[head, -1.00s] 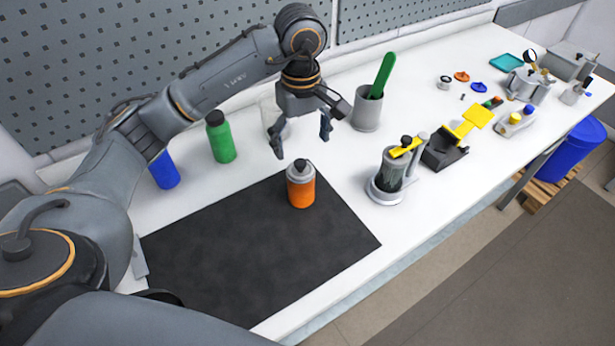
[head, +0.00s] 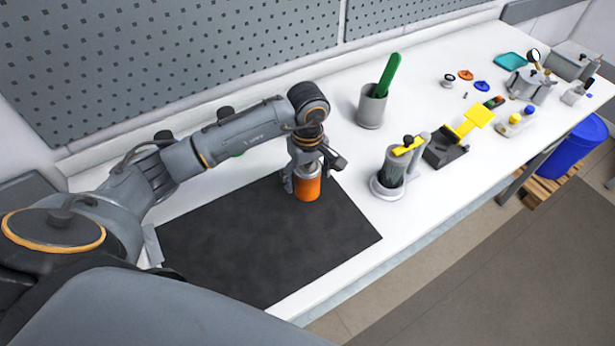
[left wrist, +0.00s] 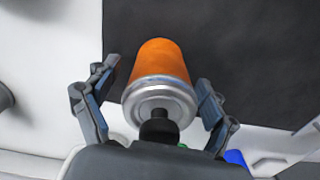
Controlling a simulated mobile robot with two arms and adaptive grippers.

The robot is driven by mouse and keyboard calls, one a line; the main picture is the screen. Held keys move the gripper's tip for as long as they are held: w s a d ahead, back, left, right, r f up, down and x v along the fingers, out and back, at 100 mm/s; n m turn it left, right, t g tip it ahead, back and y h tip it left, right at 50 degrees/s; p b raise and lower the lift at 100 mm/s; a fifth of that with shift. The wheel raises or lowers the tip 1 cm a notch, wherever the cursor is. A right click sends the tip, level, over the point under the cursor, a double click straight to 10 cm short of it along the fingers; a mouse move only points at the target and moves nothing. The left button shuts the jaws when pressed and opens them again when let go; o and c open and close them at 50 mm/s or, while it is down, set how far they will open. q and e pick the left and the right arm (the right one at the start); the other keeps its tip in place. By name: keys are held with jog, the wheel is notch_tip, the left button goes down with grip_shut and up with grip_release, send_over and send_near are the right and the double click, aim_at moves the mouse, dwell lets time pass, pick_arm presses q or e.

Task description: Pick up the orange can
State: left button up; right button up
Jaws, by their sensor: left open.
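The orange can (head: 308,188) stands upright on the black mat (head: 255,245), near its back edge. Its top is hidden by my gripper in the head view. In the left wrist view the orange can (left wrist: 160,75) shows its grey shoulder and black nozzle toward the camera. My left gripper (head: 305,180) is lowered over the can from above. In the left wrist view the left gripper's fingers (left wrist: 155,85) are open, one on each side of the can, with a gap on both sides. My right gripper is not in view.
To the right stand a grey cup (head: 370,108) with a green tool and a grey device (head: 390,172) with a yellow lever. A black holder (head: 445,150) is farther right. The front of the mat is clear.

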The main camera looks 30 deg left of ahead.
pick_arm(q)
jog(key=c, duration=1.4)
